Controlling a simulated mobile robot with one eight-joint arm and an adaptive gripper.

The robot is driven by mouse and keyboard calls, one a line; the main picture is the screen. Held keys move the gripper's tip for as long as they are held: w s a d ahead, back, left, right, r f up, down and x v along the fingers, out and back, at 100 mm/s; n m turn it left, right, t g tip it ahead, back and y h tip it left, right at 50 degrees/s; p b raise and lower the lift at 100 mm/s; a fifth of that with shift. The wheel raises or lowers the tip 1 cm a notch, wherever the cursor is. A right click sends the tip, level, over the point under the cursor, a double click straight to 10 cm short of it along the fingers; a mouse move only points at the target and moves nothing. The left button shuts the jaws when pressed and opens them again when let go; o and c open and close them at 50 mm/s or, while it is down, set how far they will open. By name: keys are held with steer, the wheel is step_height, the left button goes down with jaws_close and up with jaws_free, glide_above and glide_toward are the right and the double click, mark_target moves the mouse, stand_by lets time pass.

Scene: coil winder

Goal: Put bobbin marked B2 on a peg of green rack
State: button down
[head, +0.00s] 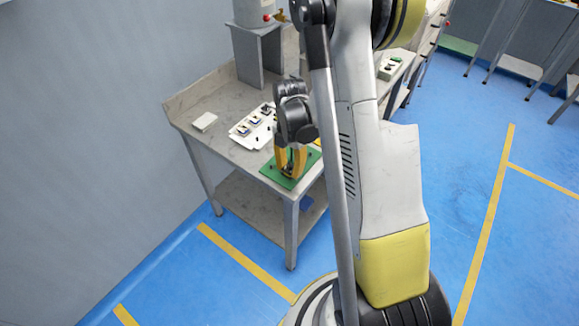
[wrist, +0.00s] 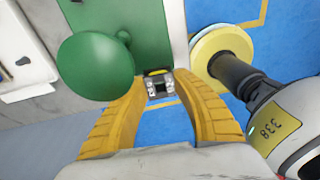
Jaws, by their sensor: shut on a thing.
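My gripper (head: 289,171) points down over the green rack (head: 273,172) at the front corner of the bench in the head view. In the wrist view its yellow fingers (wrist: 157,92) are closed on a small bobbin (wrist: 157,84), dark and silvery with a yellow patch. Its marking cannot be read. The green rack (wrist: 158,35) lies behind the fingertips there, and a large rounded green peg (wrist: 95,66) stands close to the left finger. Whether the bobbin sits on a peg or is held above the rack cannot be told.
A white tray (head: 240,133) with several small bobbins lies behind the rack. A small white block (head: 204,122) lies left on the bench. A machine on a grey stand (head: 258,45) is at the back. A box with green buttons (head: 389,68) stands to the right.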

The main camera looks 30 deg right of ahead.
steer(key=shift+f, duration=0.2)
stand_by(0.4)
steer(key=shift+f+b, duration=0.85)
steer(key=shift+b, duration=0.1)
steer(key=c, duration=1)
jaws_free()
steer(key=r, duration=0.8)
steer(key=w+d+r, duration=0.1)
steer(key=r, duration=0.3)
steer(key=shift+w, duration=0.1)
